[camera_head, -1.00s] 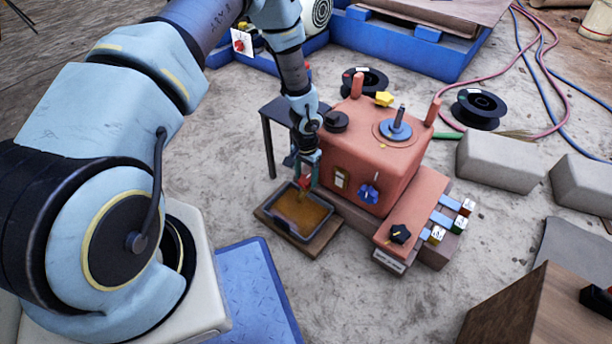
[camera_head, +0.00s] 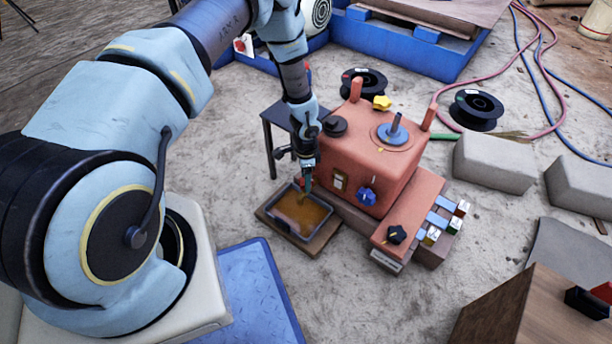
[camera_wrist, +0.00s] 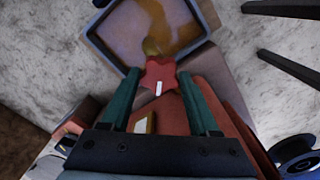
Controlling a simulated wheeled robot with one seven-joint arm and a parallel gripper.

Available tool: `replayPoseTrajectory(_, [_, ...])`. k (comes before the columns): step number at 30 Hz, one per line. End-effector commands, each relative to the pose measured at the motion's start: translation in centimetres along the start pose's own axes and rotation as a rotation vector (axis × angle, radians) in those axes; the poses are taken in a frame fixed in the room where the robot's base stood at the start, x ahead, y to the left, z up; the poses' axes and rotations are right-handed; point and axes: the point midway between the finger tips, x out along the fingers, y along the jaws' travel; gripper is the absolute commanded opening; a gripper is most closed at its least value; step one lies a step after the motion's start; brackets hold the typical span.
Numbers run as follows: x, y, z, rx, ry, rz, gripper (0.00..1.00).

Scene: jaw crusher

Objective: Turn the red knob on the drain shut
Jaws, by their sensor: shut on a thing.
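The red knob (camera_wrist: 160,74) shows in the wrist view between my gripper's two dark green fingers, with a small white mark on it. My gripper (camera_head: 307,178) is shut on it at the left side of the salmon-coloured machine (camera_head: 372,150). In the head view the knob is mostly hidden by my gripper. Just past the knob in the wrist view is a brass-coloured drain end (camera_wrist: 151,47). Below it sits a grey tray (camera_wrist: 97,42) of brownish liquid, and a streak in the liquid starts at the drain end. The tray also shows in the head view (camera_head: 272,217).
A blue knob (camera_head: 366,196) and a black knob (camera_head: 397,234) are on the machine's front. A dark small table (camera_head: 273,118) stands behind my gripper. Grey blocks (camera_head: 494,163) lie to the right. The floor in front of the machine is mostly clear.

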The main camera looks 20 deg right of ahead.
Motion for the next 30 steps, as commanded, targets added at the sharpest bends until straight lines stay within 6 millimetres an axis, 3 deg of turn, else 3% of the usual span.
replayPoseTrajectory(18, [-0.09, 0.01, 0.05, 0.567, -0.001, 0.001, 0.06])
replayPoseTrajectory(30, [-0.04, 0.0, 0.03, 0.792, -0.001, 0.001, 0.06])
